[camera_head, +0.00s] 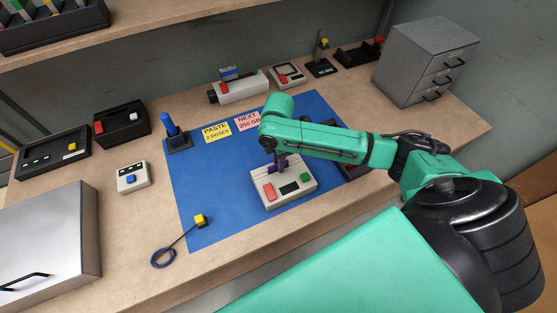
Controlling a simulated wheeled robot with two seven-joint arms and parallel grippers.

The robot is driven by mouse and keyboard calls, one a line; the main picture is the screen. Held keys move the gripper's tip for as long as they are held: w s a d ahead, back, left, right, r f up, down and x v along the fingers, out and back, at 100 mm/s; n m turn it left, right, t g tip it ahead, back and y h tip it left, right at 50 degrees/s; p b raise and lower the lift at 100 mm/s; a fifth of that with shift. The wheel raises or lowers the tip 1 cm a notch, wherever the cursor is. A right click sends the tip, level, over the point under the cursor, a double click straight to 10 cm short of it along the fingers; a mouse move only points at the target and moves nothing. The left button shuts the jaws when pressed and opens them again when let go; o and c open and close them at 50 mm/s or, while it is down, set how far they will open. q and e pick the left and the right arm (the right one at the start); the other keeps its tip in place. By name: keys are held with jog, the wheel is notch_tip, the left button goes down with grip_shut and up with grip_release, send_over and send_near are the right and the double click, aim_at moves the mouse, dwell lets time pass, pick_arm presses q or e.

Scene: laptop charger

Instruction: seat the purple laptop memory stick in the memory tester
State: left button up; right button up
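The purple laptop memory stick (279,166) is a small purple piece at the back edge of a pale box with a red part, a dark window and a green button. This box looks like the memory tester (286,199). My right gripper (277,163) points down over the back of the box and appears shut on the stick. The fingers and arm partly hide the stick, so I cannot tell whether it sits in a slot or just above it. My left gripper is not in view.
The tester stands on a blue mat (215,185). A silver case (50,240) is at left, a grey drawer cabinet (425,60) at back right. The mat's left half is mostly clear.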

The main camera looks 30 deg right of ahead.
jog(key=shift+r, duration=0.15)
notch_tip(320, 180, up, 12)
jog(key=shift+b, duration=0.3)
dwell(0.5)
